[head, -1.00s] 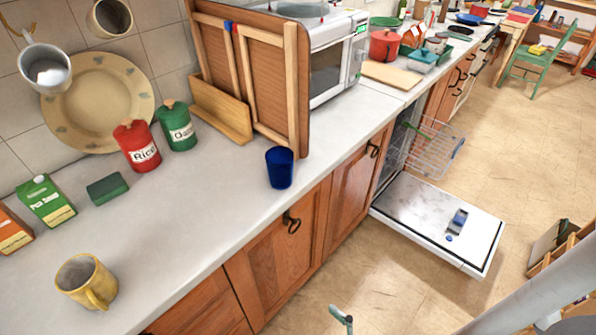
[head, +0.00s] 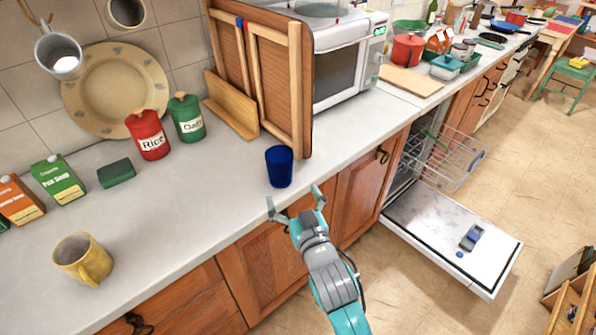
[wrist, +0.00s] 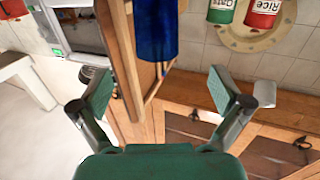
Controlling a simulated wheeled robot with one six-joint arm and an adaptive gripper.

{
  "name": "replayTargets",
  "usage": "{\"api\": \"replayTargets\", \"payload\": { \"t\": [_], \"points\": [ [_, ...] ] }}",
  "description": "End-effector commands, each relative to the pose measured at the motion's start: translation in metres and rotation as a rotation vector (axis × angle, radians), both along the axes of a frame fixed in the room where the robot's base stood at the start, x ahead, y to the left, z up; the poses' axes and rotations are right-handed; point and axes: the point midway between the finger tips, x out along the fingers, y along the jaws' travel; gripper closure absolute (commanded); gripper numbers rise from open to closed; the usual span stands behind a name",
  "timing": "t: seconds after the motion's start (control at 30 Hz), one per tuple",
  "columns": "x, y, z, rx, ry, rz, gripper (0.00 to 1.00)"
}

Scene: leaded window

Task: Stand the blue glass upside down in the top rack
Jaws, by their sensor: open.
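The blue glass (head: 279,168) stands upright near the front edge of the counter, in front of the leaning wooden boards. It also shows at the top of the wrist view (wrist: 156,32), partly cut off. My gripper (head: 294,198) is open and empty, just in front of the counter edge and close to the glass, with its fingers apart. In the wrist view (wrist: 162,88) the glass lies ahead, beyond the fingertips and not between them. The wire top rack (head: 447,162) is pulled out of the open dishwasher at the right, above the lowered door (head: 440,228).
A yellow mug (head: 82,259), a green sponge (head: 116,173) and red and green canisters (head: 148,135) stand left of the glass. The wooden boards (head: 277,85) and microwave (head: 340,68) are close behind it. A green item (head: 433,138) shows at the rack. The counter's front middle is clear.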

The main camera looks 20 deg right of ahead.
Motion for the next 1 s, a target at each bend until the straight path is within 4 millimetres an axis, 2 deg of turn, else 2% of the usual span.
{"api": "replayTargets", "payload": {
  "t": [0.07, 0.2, 0.5, 0.77, 1.0],
  "points": [
    [0.01, 0.0, 0.011, 0.003, -0.01, -0.004, 0.0],
    [0.02, 0.0, 0.017, 0.006, -0.013, -0.009, 0.0],
    [0.058, -0.003, 0.017, 0.005, -0.012, -0.009, 0.0],
    [0.075, -0.004, 0.017, 0.005, -0.013, -0.009, 0.0],
    [0.106, 0.0, 0.017, 0.004, -0.014, -0.008, 0.0]
  ]
}}
